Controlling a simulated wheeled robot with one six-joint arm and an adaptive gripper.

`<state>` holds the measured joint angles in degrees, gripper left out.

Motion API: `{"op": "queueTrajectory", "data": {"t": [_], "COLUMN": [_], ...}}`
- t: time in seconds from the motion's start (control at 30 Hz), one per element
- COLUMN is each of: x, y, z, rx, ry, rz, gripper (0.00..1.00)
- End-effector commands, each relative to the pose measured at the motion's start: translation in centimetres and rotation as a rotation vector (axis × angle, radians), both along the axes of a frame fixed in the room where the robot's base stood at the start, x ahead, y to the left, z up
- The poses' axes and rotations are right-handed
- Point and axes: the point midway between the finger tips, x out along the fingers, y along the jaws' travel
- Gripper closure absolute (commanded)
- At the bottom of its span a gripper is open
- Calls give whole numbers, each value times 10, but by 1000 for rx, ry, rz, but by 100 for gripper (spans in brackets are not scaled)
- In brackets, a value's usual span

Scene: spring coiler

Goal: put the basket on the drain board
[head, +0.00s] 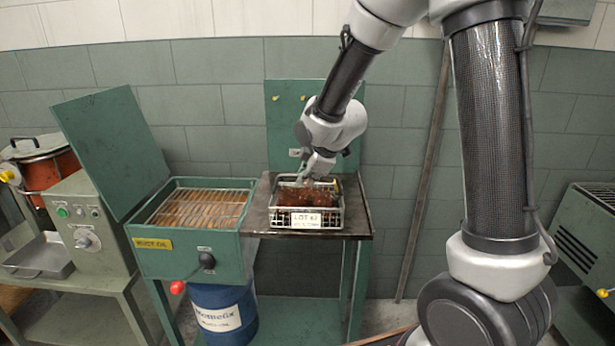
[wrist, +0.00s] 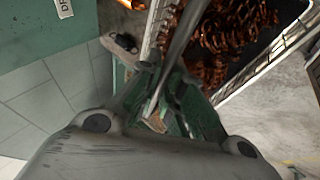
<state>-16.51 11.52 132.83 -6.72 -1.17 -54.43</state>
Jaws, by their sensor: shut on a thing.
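The wire basket (head: 272,212) stands level over the dark drain board (head: 357,216) and looks to rest on it; any small gap under it cannot be told. In the wrist view, the bar passes between the fingers of my gripper (wrist: 165,112), with the basket's wire rim (wrist: 152,32) and springs beyond. The fingers hide part of the grip.
A green quench tank (head: 192,258) with an open lid and wire grate adjoins the board on the left. A green back panel (head: 285,125) rises behind the board. A blue drum (head: 222,318) stands below. A long pole (head: 424,170) leans on the wall at the right.

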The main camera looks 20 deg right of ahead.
Motion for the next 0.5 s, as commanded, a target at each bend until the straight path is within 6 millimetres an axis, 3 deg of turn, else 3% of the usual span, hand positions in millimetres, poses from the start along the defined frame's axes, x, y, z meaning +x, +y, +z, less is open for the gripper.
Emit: {"op": "queueTrajectory", "data": {"t": [0.13,0.2,0.27,0.5], "x": [1,0,0,0], "y": [0,0,0,0], "z": [-1,-2,-2,-2], "rx": [1,1,0,0], "ry": [-2,0,0,0], "rz": [-1,-1,0,0], "gripper": [100,83,72,70]}}
